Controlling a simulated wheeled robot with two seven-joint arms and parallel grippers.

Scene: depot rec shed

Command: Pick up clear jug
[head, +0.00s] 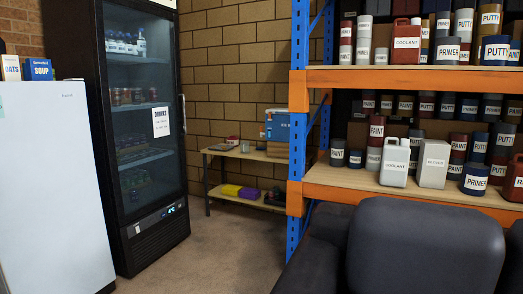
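I cannot make out a clear jug in the head view. A white jug-shaped container labelled COOLANT (395,164) stands on the lower shelf of the rack, but it looks opaque. A red container labelled COOLANT (407,46) stands on the upper shelf. Small items, too small to identify, stand on a low wooden table (222,153) by the back wall. Neither of my grippers is in view.
A tall dark drinks fridge (148,235) and a white fridge (52,190) stand at left. A blue-and-orange rack (350,78) full of tins is at right. A dark padded seat (420,250) blocks the front right. Open floor (225,245) lies between.

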